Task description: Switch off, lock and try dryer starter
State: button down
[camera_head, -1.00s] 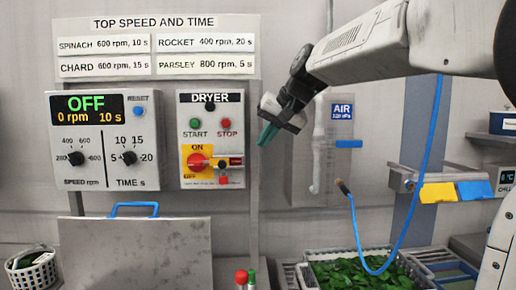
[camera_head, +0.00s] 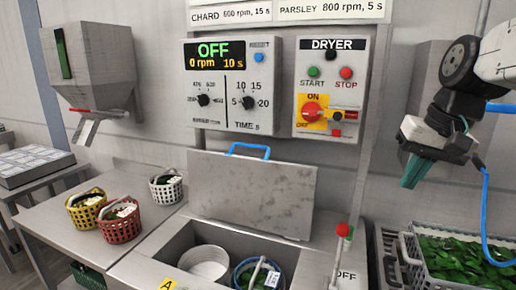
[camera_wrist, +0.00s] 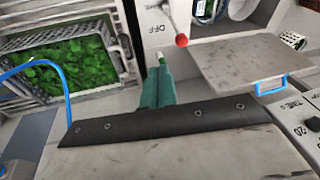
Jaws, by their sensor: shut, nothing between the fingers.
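The dryer starter box (camera_head: 300,87) hangs on the wall panel, right of centre in the head view. It has a green START button (camera_head: 313,71), a red STOP button (camera_head: 346,72) and a red rotary handle (camera_head: 311,108) on a yellow plate marked ON. Its lever lies roughly sideways; the exact setting is too small to tell. Small red and dark parts (camera_head: 336,132) sit beside and below the handle. My gripper (camera_head: 412,172) is right of and below the box, apart from it. Its green fingers (camera_wrist: 160,80) are shut and empty in the wrist view.
A speed and time box (camera_head: 230,85) reading OFF is left of the starter. Below are an open-topped sink unit and a grey lid (camera_head: 255,195) with a blue handle. A red-knobbed lever (camera_head: 343,231) stands near an OFF label. Greens crate (camera_head: 465,258) is lower right.

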jog(key=s+a+f+n, duration=0.1)
jog(key=s+f, duration=0.4)
jog(key=s, duration=0.4)
jog(key=s+a+f+n+g+h, duration=0.1)
jog(key=s+a+f, duration=0.1)
jog(key=s+f, duration=0.3)
jog(key=s, duration=0.3)
jog(key=shift+s+n+h, duration=0.3)
jog(key=shift+s+n, duration=0.05)
jog(key=shift+n, duration=0.05)
dwell(0.7)
jog(key=w+a+r+t+y, duration=0.1)
jog(key=w+a+r, duration=0.25)
jog(key=w, duration=0.45)
jog(key=w+a+r+n+t, duration=0.1)
jog(key=w+a+r+t, duration=0.15)
jog(key=w+r, duration=0.4)
jog(key=w+a+r+t+y, duration=0.1)
jog(key=w+a+r, duration=0.25)
jog(key=w, duration=0.65)
jog(key=w+a+r+t, duration=0.2)
jog(key=w+r, duration=0.3)
jog(key=r, duration=0.2)
jog(key=w+a+r+t+y, duration=0.1)
jog(key=w+a+r+t, duration=0.1)
jog(key=w+r, duration=0.4)
jog(key=shift+a+r+t, duration=0.35)
jog(key=shift+r+t, duration=0.3)
jog(key=shift+t, duration=0.2)
